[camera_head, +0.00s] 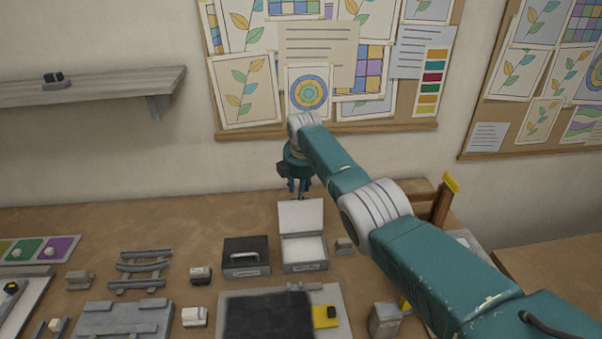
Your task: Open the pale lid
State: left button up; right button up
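The pale lid (301,214) stands raised at the back of a small grey box (305,267) with a pale inside and a label on its front. The box is open towards me. My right gripper (299,191) comes in from the right and points down just above and behind the lid's top edge. Its fingers are small and dark here, so I cannot tell whether they are open or touch the lid. My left gripper is not in view.
A dark box (246,262) with a handle stands just left of the pale box. A dark mat (268,315) lies in front. A grey rack (140,270) and small blocks are to the left. A wooden post (441,204) stands at right. A shelf (90,87) juts from the wall.

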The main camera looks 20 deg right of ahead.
jog(key=v, duration=1.1)
jog(key=shift+r, duration=0.4)
jog(key=shift+s, duration=0.1)
jog(key=shift+s+r, duration=0.1)
jog(key=shift+s, duration=0.05)
jog(key=shift+a, duration=0.1)
